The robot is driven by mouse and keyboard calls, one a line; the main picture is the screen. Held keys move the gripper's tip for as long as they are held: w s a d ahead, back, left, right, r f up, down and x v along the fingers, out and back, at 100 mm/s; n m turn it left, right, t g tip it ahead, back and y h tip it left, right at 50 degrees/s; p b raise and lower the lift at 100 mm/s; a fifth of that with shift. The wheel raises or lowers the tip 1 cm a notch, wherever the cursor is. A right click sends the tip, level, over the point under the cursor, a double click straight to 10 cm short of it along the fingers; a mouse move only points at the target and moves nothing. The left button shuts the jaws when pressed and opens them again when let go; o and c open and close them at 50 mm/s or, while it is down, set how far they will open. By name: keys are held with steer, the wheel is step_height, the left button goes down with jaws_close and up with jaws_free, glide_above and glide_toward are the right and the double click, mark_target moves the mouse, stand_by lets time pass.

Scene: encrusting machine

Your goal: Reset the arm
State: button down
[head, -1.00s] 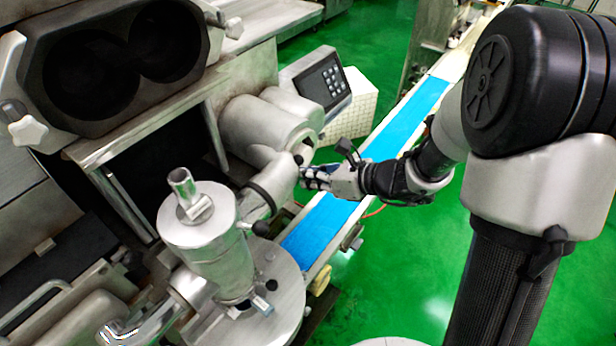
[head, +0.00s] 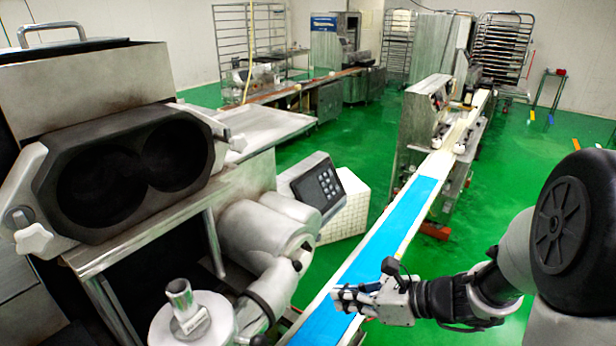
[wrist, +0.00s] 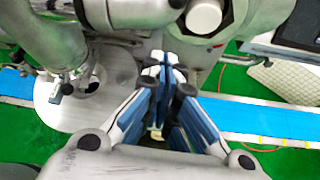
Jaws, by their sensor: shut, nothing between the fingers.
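My gripper (head: 345,299) is shut and empty in the head view, held above the blue conveyor belt (head: 374,250) with its fingers pointing left. My arm reaches in from the right edge. In the wrist view my gripper (wrist: 163,68) points at the metal parts of the encrusting machine, its fingertips together. The encrusting machine (head: 262,232) stands left of my gripper in the head view, with a gap between them. The round steel plate (wrist: 85,105) of the machine shows in the wrist view, left of my fingers.
A keypad panel (head: 317,187) and a white box (head: 346,208) stand beside the belt. A steel hopper with two dark openings (head: 125,170) is at the left. Racks (head: 503,45) stand at the back. Green floor (head: 560,125) is free at the right.

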steer(key=s+a+n+g+h+b, duration=0.4)
steer(key=s+n+b, duration=0.1)
steer(key=s+n, duration=0.9)
steer(key=s+d+n+t+h+b, duration=0.2)
steer(key=s+d+n+h+b, duration=0.2)
steer(key=n, duration=0.8)
steer(key=s+d+h, duration=0.2)
steer(key=d, duration=0.2)
steer(key=shift+s+d+b, duration=0.3)
steer(key=shift+s+b, duration=0.1)
